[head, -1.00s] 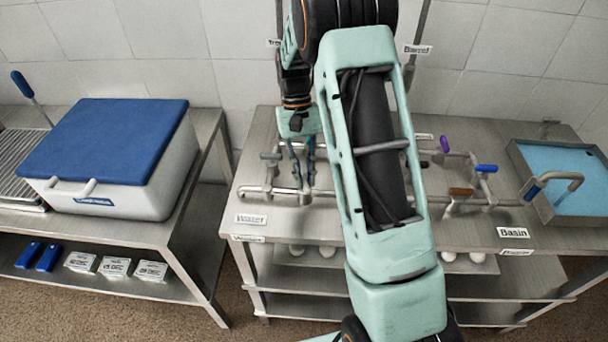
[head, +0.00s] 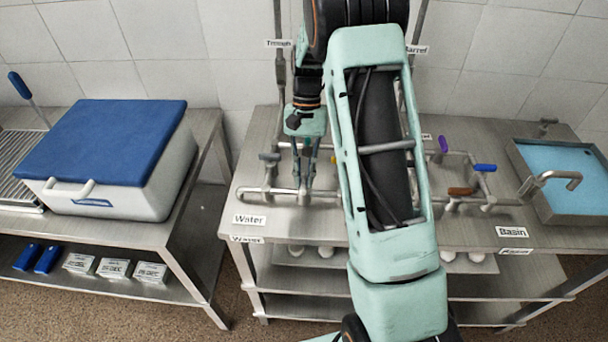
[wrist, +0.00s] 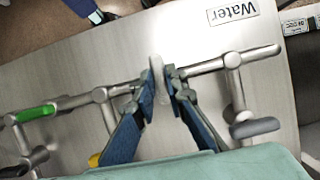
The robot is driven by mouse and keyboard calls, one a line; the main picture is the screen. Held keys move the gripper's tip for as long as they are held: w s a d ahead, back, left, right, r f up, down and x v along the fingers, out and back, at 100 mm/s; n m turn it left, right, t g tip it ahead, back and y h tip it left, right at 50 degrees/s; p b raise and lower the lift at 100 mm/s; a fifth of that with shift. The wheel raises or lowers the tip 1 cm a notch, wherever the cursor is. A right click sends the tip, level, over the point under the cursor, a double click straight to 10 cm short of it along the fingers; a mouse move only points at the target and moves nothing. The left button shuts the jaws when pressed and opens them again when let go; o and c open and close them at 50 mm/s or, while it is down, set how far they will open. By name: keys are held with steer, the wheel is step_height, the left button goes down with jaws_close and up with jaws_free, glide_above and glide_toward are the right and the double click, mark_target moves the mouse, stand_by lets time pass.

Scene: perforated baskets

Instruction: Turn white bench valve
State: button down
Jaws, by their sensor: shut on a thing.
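My gripper (wrist: 160,85) is closed around this handle, one blue-grey finger on each side. In the head view my gripper (head: 304,182) points down at the left part of the pipework. The handle is hidden there by the fingers. The lower part of the handle and its exact angle are hard to tell.
Other valves stand near: a green handle (wrist: 35,113), a grey handle (wrist: 255,128), a purple handle (head: 443,144), a blue handle (head: 485,168) and an orange-brown handle (head: 461,191). The basin (head: 570,180) is at the right. A blue-lidded cooler (head: 105,145) stands on the left bench.

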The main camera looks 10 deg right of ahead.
steer(key=c, duration=1.9)
jaws_free()
steer(key=shift+c, duration=0.2)
steer(key=shift+r, duration=0.1)
steer(key=v, duration=1.2)
